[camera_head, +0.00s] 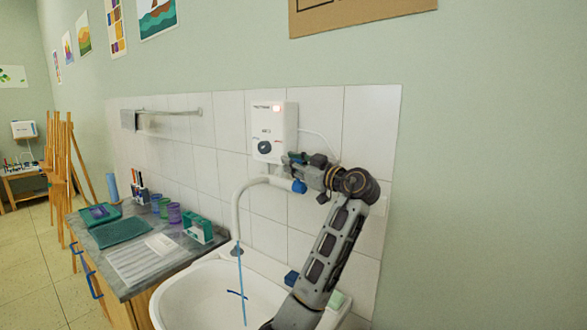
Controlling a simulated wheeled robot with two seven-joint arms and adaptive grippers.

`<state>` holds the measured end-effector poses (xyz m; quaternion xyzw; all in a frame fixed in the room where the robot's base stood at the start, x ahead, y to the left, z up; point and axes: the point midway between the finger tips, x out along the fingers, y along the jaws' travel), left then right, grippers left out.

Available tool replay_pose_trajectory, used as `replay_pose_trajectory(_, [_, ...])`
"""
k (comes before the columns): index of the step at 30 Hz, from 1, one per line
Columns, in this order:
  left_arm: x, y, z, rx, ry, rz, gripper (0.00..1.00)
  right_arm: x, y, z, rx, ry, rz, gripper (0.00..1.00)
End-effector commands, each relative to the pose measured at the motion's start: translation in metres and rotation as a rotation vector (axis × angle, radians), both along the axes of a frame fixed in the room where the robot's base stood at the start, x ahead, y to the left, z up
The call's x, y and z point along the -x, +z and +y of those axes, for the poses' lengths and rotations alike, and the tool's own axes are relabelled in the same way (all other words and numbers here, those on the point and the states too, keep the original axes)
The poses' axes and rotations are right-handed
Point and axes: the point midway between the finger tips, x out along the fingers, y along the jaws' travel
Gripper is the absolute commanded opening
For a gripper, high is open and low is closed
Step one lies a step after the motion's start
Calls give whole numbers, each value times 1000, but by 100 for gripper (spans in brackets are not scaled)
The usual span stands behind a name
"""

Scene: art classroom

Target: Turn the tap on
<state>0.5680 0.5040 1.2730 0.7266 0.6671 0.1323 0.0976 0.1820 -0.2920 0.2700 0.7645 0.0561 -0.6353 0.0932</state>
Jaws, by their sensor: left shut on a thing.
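The tap (236,208) is a white curved pipe above the white sink (195,278). A blue part (299,186), apparently its handle, shows at the pipe's upper right end, below the white wall heater (275,125). My left gripper (292,164) reaches across from the right and is shut there; its fingers partly hide what they hold, apparently the tap handle. A thin blue line (241,285) runs from the pipe's lower end into the basin, with a short blue stroke beside it. It looks like water, but I cannot be sure. My right gripper is not in view.
A grey counter (185,262) left of the sink holds green trays (122,231), cups (174,212) and a white ribbed board (140,262). A blue item (291,277) sits on the sink's back rim beside my arm. A metal rail (170,111) is on the tiled wall.

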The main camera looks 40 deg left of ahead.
Motion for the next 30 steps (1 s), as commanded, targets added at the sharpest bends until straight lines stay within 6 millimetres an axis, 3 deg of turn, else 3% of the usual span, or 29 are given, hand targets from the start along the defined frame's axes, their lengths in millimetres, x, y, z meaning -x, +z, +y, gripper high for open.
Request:
replay_pose_trajectory(11, [-1,-1,-2,-1,-6,-2,0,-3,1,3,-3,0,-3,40])
replay_pose_trajectory(12, [-1,-1,-2,-1,-6,-2,21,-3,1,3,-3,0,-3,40])
replay_pose_trajectory(16, [-1,-1,-2,0,-4,-3,35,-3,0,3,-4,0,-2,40])
replay_pose_trajectory(30, [0,-1,-6,0,-1,-5,35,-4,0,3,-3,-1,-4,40])
